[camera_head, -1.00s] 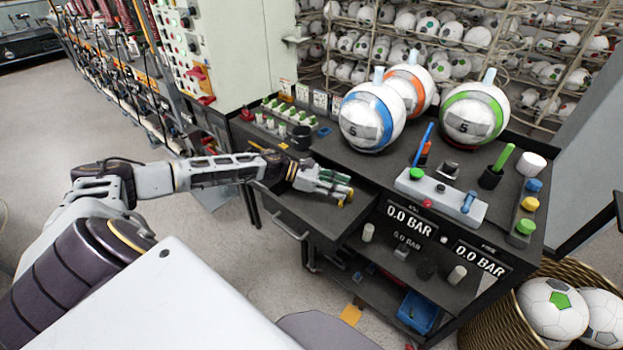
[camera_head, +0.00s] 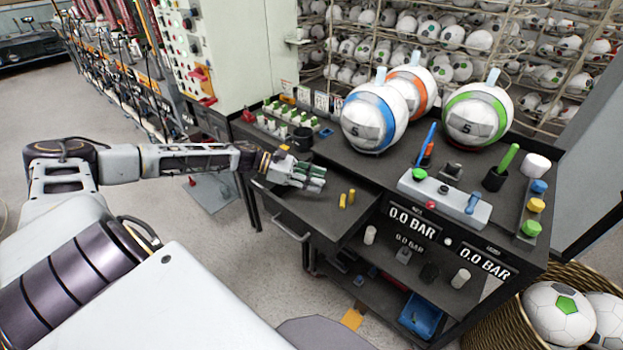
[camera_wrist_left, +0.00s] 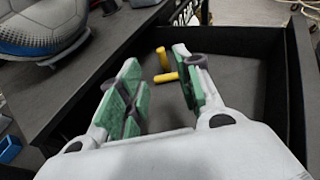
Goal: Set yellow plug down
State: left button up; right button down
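Two short yellow pieces show close together in the open drawer. One yellow piece (camera_head: 342,200) is nearer the gripper and the other yellow piece (camera_head: 351,196) is just right of it. In the left wrist view one yellow piece (camera_wrist_left: 162,58) looks upright and the other (camera_wrist_left: 166,77) looks lying. I cannot tell whether they touch or which is the plug of the task. My left gripper (camera_head: 322,178), with green finger pads, is left of them, apart from both. Its fingers (camera_wrist_left: 160,92) are spread with nothing between them. My right gripper is out of view.
The open drawer (camera_head: 300,212) has bare floor around the yellow pieces and raised dark walls.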

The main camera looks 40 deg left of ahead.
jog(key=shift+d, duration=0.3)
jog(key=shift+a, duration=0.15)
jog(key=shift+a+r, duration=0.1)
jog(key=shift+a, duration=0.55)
